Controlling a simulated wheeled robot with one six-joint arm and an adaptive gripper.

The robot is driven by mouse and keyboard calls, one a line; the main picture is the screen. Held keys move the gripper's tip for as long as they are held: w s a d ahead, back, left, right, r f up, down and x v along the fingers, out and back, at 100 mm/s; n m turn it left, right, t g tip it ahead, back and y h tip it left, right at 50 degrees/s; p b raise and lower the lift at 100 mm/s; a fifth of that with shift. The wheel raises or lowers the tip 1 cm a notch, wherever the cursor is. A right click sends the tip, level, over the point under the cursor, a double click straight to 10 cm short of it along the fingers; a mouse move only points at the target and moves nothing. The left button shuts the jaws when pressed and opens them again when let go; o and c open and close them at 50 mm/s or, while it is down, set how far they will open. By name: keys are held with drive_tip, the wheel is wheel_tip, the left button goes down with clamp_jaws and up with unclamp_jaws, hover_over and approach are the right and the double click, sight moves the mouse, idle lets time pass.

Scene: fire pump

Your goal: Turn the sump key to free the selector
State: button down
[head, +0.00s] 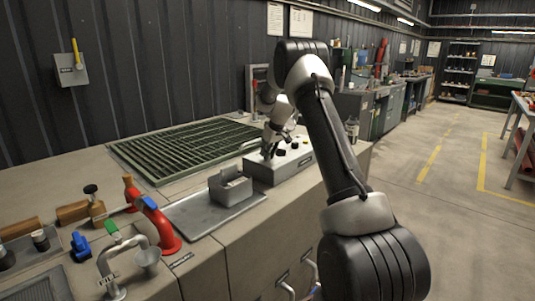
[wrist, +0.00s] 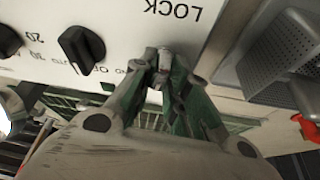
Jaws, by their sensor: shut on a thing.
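The control panel (head: 290,168) is a grey box with a pale top on the bench. My gripper (head: 268,152) reaches down onto its left part. In the wrist view my gripper (wrist: 163,68) is shut on a small metallic key (wrist: 165,60), mostly hidden between the fingertips. The key stands just below the upside-down word LOCK on the white panel face (wrist: 130,22). A black selector knob (wrist: 82,48) with a pointer grip sits left of the key, apart from the fingers. I cannot tell the key's angle.
Another black knob (wrist: 8,40) is at the wrist view's left edge. A grey metal holder (head: 230,187) stands on a tray in front of the panel. A green grating (head: 180,150) lies behind. Red pipe fittings (head: 163,228) stand at left.

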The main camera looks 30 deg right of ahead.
drive_tip(key=shift+n, duration=0.6)
drive_tip(key=shift+n+y, duration=0.3)
drive_tip(key=c, duration=1.4)
unclamp_jaws()
drive_tip(key=v, duration=1.2)
drive_tip(key=shift+w, duration=0.1)
drive_tip(key=shift+d, duration=0.1)
